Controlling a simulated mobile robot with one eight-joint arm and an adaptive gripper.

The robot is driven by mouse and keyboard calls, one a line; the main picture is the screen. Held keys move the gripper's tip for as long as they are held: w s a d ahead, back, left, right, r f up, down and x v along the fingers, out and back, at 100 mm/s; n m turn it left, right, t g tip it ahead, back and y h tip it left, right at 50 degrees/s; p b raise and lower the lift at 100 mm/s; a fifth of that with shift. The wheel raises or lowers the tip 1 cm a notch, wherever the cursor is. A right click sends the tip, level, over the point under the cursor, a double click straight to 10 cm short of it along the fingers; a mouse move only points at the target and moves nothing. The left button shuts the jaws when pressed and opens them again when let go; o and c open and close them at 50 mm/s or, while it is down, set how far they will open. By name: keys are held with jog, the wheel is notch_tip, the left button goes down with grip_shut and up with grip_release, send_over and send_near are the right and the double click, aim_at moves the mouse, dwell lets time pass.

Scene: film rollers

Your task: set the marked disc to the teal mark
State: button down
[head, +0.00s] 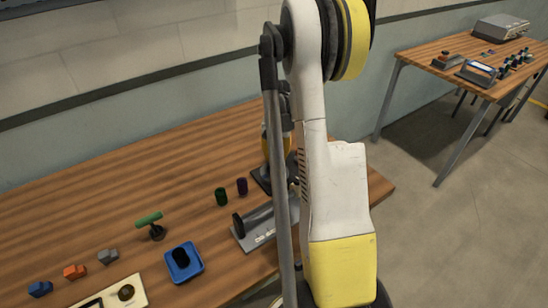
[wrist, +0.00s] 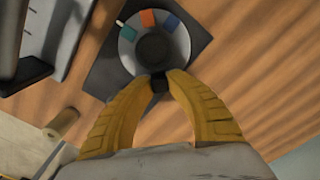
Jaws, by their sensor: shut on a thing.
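In the wrist view a pale grey dial (wrist: 178,58) with a dark round centre (wrist: 153,48) sits on a dark square plate (wrist: 105,78). Three coloured marks are on its far rim: teal (wrist: 125,30) at left, orange (wrist: 148,18) in the middle, blue (wrist: 171,22) at right. My gripper (wrist: 160,80) has its yellow fingertips closed on a small black grip (wrist: 159,85) at the dial's near edge, roughly opposite the marks. The fingertips hide part of it, and I cannot make out any pointer mark. In the head view my arm hides most of the dial.
Several coloured blocks lie at the front left. A second table (head: 440,65) stands at the back right.

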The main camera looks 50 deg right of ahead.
jog(key=shift+s+m, duration=0.1)
jog(key=shift+m, duration=0.3)
jog(key=c, duration=1.3)
grip_release()
jog(key=shift+r, duration=0.1)
notch_tip(320, 180, up, 12)
